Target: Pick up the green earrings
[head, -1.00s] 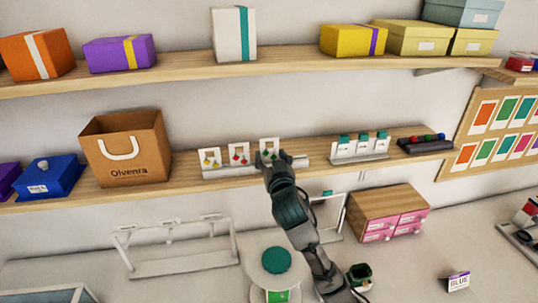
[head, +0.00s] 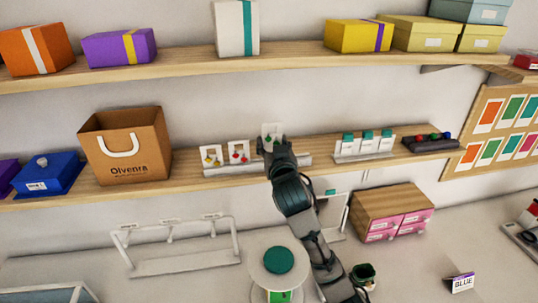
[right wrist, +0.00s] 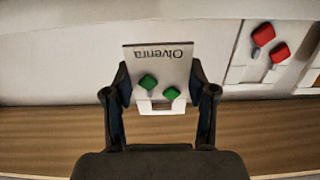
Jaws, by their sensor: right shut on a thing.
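The green earrings hang on a white card (right wrist: 157,62), which shows upside down in the right wrist view with two green stones (right wrist: 160,88). The card's top also shows in the head view (head: 272,130), above my right gripper (head: 272,146). In the right wrist view my right gripper (right wrist: 160,92) has its fingers on both side edges of the card and is shut on it. The card is over the white display stand on the lower shelf; I cannot tell whether it is clear of the stand. My left gripper is out of view.
Cards with yellow earrings (head: 211,156) and red earrings (head: 238,152) stand just left on the white stand (head: 225,171). A brown Olvenra bag (head: 126,150) stands further left. The upper shelf (head: 290,67) holds boxes.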

